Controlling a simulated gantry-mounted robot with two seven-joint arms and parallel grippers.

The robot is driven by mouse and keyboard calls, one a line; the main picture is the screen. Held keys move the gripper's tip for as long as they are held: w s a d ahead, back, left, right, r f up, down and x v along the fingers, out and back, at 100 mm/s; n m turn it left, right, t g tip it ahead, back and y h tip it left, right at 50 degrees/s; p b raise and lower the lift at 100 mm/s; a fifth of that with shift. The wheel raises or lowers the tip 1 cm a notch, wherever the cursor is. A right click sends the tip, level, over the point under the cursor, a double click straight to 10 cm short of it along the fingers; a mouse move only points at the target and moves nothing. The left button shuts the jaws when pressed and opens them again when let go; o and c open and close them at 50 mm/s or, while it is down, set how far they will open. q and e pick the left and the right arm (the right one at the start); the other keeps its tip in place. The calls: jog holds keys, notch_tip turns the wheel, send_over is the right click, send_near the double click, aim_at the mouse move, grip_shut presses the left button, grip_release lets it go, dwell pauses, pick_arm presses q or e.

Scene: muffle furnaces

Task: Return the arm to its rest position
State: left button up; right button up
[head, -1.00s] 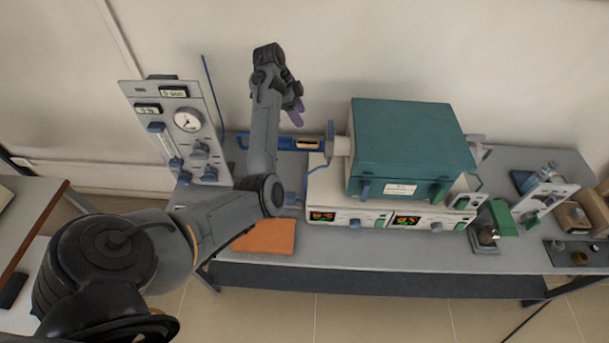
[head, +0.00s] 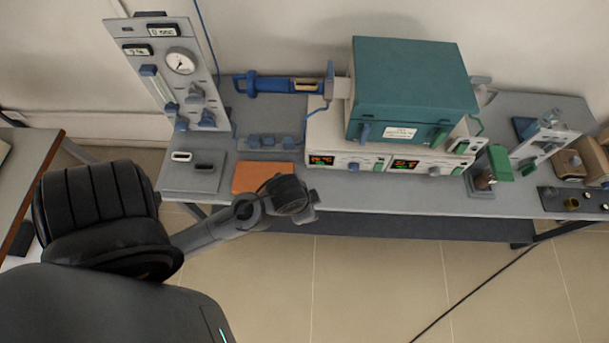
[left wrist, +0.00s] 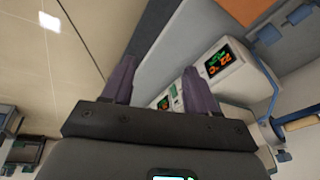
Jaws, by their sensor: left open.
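My left arm comes in from the left in the head view, folded low, its wrist end (head: 292,198) in front of the bench's front edge. The fingers are hidden there. In the left wrist view my left gripper (left wrist: 158,88) shows two purple fingers standing apart with nothing between them. Beyond them the view holds the bench edge and the furnace's control panel with lit displays (left wrist: 218,62). My right arm and gripper are not seen.
The bench (head: 400,195) carries a teal furnace (head: 410,85) on a white control unit, a gauge panel (head: 170,75), a blue-ended tube (head: 275,84) and an orange mat (head: 262,175). Another table (head: 22,170) stands at left.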

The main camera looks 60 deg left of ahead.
pick_arm(q)
jog(key=shift+n+h, duration=0.3)
jog(key=shift+h, duration=0.2)
jog(key=s+d, duration=0.1)
jog(key=d, duration=0.1)
jog(key=s+d+r, duration=0.1)
jog(key=s+d, duration=0.1)
notch_tip(320, 180, up, 18)
jog(key=p, duration=1.8)
